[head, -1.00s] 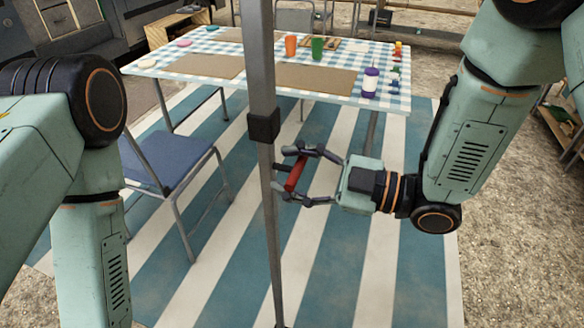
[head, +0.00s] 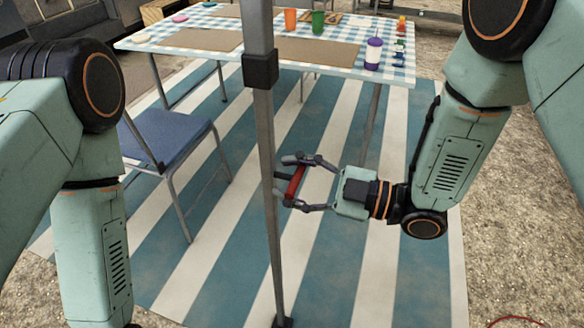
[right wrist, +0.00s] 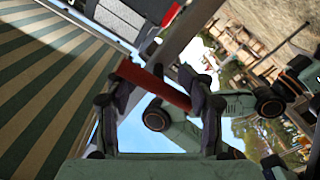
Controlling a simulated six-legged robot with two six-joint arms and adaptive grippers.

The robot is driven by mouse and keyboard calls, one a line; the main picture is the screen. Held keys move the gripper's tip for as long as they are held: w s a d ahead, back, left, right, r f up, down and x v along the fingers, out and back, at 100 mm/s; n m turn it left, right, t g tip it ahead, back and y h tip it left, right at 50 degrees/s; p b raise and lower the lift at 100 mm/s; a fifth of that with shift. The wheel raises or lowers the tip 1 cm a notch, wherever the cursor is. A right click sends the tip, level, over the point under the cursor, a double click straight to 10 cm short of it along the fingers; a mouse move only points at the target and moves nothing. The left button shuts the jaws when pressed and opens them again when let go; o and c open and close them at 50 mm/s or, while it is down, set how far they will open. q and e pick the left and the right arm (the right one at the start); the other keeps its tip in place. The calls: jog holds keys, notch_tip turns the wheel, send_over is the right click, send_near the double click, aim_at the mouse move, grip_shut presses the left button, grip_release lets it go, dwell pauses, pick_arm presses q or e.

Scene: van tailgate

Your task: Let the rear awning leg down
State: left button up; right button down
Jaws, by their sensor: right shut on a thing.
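The awning leg is a grey pole running down the middle of the head view, with a wide upper section (head: 258,25), a black collar (head: 260,69) and a thinner lower section (head: 269,140). A dark foot (head: 282,322) shows at the bottom edge; I cannot tell whether it touches the mat. A red handle (head: 296,181) sits beside the lower section, well below the collar. My right gripper (head: 294,182) is shut on it from the right. The red handle also spans between the fingers in the right wrist view (right wrist: 153,84). My left gripper is out of frame.
A blue chair (head: 170,135) stands left of the pole. A table with a checked cloth (head: 225,62) stands behind, bearing cups and a purple bottle (head: 373,54). A striped mat (head: 225,260) covers the ground. The right wrist view shows the striped awning (right wrist: 50,95) at left.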

jog(key=shift+f, duration=0.4)
jog(key=shift+r, duration=0.1)
jog(key=c, duration=0.6)
grip_release()
jog(key=v, duration=1.2)
